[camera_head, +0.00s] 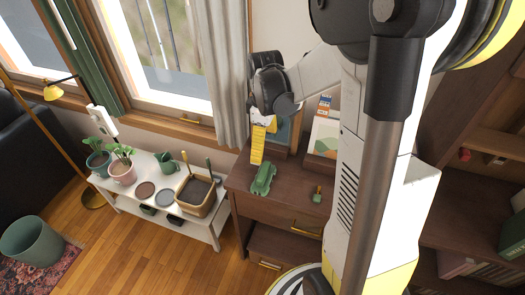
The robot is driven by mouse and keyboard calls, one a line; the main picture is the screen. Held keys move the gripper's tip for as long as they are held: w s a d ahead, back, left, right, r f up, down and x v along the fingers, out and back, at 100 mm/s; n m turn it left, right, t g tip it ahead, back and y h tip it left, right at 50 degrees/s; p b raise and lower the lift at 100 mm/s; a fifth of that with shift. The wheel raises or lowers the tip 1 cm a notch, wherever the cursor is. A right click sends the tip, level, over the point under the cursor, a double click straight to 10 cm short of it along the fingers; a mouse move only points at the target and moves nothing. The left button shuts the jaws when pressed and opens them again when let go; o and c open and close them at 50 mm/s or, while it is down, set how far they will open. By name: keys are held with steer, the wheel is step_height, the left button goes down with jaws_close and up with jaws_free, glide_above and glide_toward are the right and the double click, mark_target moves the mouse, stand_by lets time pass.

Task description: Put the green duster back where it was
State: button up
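A long green object (263,180), which looks like the green duster, is on top of the brown wooden cabinet (287,200), near its left edge. My gripper (257,162) is the yellow end of my arm, pointing down just above and behind the green object. I cannot tell whether they touch. The fingers are too small and too overlapped to show whether they are open or shut. A small green item with an orange-brown top (317,194) stands to the right on the cabinet.
A framed picture (324,137) leans against the wall at the back of the cabinet. On the left, a low white bench (203,222) holds potted plants (121,168), a green watering can (166,162) and a planter box (196,192). A green bin (33,240) stands on the floor.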

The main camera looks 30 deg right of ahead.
steer(key=s+a+r+m+t, duration=0.7)
steer(key=s+a+r, duration=0.3)
steer(key=a+r, duration=0.2)
steer(key=shift+s+a+m, duration=0.3)
steer(key=shift+s+a, duration=0.1)
steer(key=shift+a, duration=0.4)
steer(key=shift+f, duration=0.1)
